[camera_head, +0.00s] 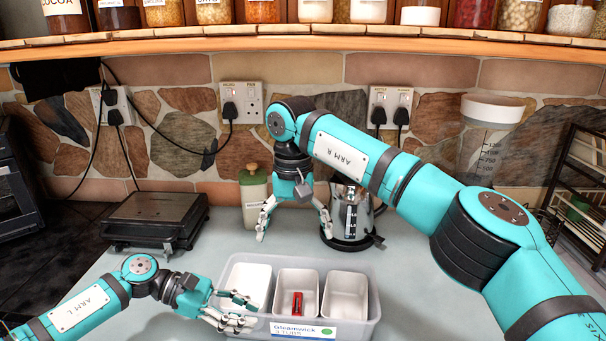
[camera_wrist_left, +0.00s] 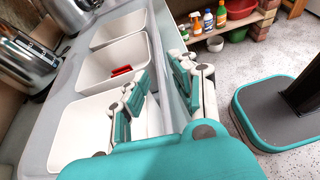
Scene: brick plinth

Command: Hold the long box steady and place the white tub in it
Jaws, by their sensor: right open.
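The long box (camera_head: 373,325) is a grey, see-through crate with a Gleamwick label on its front. Three white tubs stand side by side in it: a left tub (camera_head: 247,283), a middle tub (camera_head: 311,281) and a right tub (camera_head: 346,297). They also show in the left wrist view, the left one nearest (camera_wrist_left: 75,135). My left gripper (camera_head: 238,309) is at the box's front left, its fingers apart on either side of the front wall. My right gripper (camera_head: 294,228) is open and empty, pointing down behind the box.
A red item (camera_head: 297,303) lies in the middle tub. A shelf of jars (camera_head: 300,42) hangs above. The worktop (camera_head: 420,275) right of the box is clear.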

